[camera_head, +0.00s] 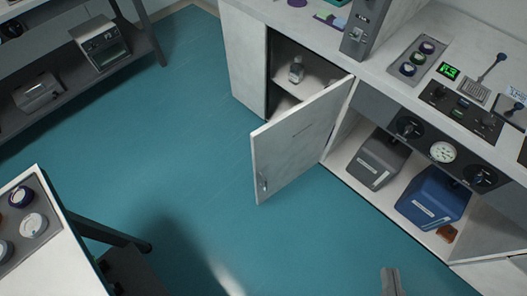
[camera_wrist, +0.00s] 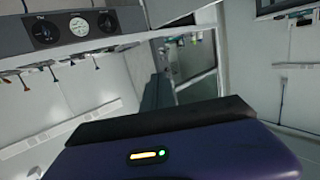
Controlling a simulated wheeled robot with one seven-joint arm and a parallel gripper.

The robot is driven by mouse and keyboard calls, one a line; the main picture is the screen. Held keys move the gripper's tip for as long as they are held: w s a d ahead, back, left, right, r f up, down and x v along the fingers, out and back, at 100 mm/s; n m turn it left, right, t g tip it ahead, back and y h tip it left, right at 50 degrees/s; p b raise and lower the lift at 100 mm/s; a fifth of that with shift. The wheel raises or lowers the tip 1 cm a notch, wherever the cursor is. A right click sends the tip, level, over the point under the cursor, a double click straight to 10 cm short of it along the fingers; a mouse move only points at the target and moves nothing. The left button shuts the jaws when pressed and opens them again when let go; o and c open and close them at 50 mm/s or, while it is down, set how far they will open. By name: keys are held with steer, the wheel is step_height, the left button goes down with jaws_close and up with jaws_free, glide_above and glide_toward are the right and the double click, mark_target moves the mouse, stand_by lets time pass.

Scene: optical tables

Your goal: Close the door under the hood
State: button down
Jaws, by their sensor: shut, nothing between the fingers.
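The cabinet door (camera_head: 296,146) under the hood bench is a pale panel with a small handle (camera_head: 263,182) near its free edge. It stands wide open, swung out over the floor in the head view. Behind it the cabinet (camera_head: 283,68) shows a shelf with a small bottle (camera_head: 296,70). The tip of my gripper (camera_head: 391,275) shows as a grey piece at the bottom edge of the head view, right of the door and apart from it. It is shut and empty. The door cannot be made out with certainty in the wrist view.
Right of the door, an open bay holds a grey container (camera_head: 377,160) and a blue container (camera_head: 433,197). Dials (camera_head: 442,152) line the bench front and also show in the wrist view (camera_wrist: 79,27). A table (camera_head: 48,250) stands at lower left. Teal floor (camera_head: 170,140) left of the door is clear.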

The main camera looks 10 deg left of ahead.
steer(key=w+f+m+t+b, duration=0.1)
steer(key=w+f+m+b, duration=0.3)
steer(key=w+f+b, duration=0.55)
steer(key=m+g+y+b, duration=0.45)
steer(key=y+b, duration=0.35)
steer(key=y, duration=0.4)
glide_toward(257, 143)
steer(key=shift+m+t, duration=0.45)
steer(key=x, duration=0.7)
steer(key=shift+s+f+p, duration=0.1)
steer(key=shift+f+p, duration=0.2)
steer(key=shift+f, duration=0.1)
